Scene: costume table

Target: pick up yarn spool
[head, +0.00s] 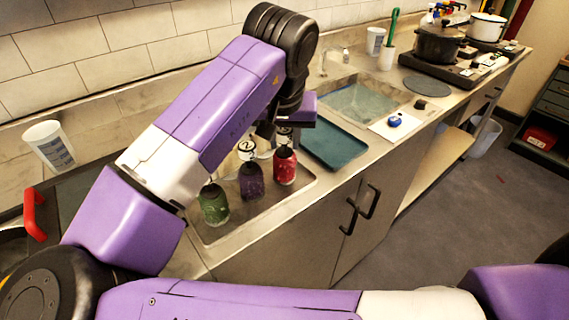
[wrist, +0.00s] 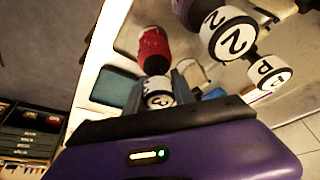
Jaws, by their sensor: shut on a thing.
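The red spool-like thing (head: 285,168), which seems to be the yarn spool, has a dark neck and a white top. In the head view it is the rightmost of three similar ones at the steel tray's right end. My gripper (head: 284,127) is above it, partly hidden by my arm. In the wrist view my gripper (wrist: 160,92) is shut on the white top marked 3 (wrist: 159,99), with the red body (wrist: 153,47) beyond it. I cannot tell whether its base touches the tray.
A purple one (head: 251,180) and a green one (head: 213,204) stand close by on the steel tray (head: 240,222). A sink (head: 358,100) is behind.

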